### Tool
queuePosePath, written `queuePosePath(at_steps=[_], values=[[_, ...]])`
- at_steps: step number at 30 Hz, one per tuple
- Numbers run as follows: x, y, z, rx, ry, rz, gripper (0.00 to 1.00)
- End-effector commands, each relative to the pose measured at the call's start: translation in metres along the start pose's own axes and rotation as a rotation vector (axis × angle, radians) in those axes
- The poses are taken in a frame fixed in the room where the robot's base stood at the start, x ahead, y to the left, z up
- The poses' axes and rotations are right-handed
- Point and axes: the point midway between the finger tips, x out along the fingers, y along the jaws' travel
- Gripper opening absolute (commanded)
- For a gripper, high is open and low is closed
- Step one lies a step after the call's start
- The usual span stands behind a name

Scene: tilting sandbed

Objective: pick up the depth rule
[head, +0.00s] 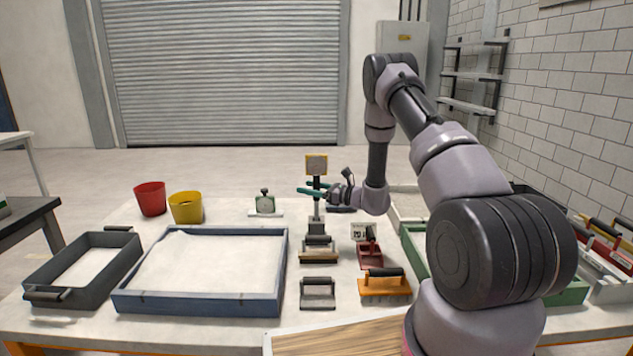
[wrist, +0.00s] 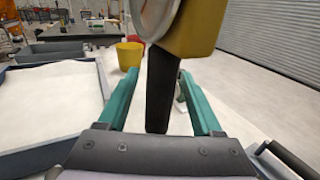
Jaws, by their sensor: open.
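What I take to be the depth rule (head: 316,165) stands upright, with a square yellow-framed head on a dark post above a grey lower part. In the wrist view its dark post (wrist: 160,95) rises between my teal fingers, and its yellow head fills the top of the picture. My gripper (head: 312,189) reaches in from the right, just below the head. My gripper (wrist: 158,76) is open, with one finger on each side of the post and visible gaps between.
A blue-framed sand tray (head: 200,305) and a dark tray (head: 95,297) lie left. Red (head: 150,199) and yellow (head: 186,208) buckets and a small dial device (head: 265,204) stand behind. Handled tools, including an orange one (head: 385,287), lie close in front. A green-framed tray (head: 570,292) is right.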

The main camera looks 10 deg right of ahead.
Motion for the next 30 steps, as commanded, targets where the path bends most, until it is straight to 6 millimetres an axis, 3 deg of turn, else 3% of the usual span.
queuePosePath(at_steps=[8, 13, 23, 30], values=[[0.004, 0.0, 0.0, 0.0, 0.001, 0.0, 0.67], [0.004, 0.0, 0.0, -0.001, 0.0, 0.0, 0.02], [0.004, 0.0, 0.003, -0.002, -0.001, 0.0, 0.0], [0.004, -0.001, 0.042, -0.005, -0.003, 0.0, 0.0]])
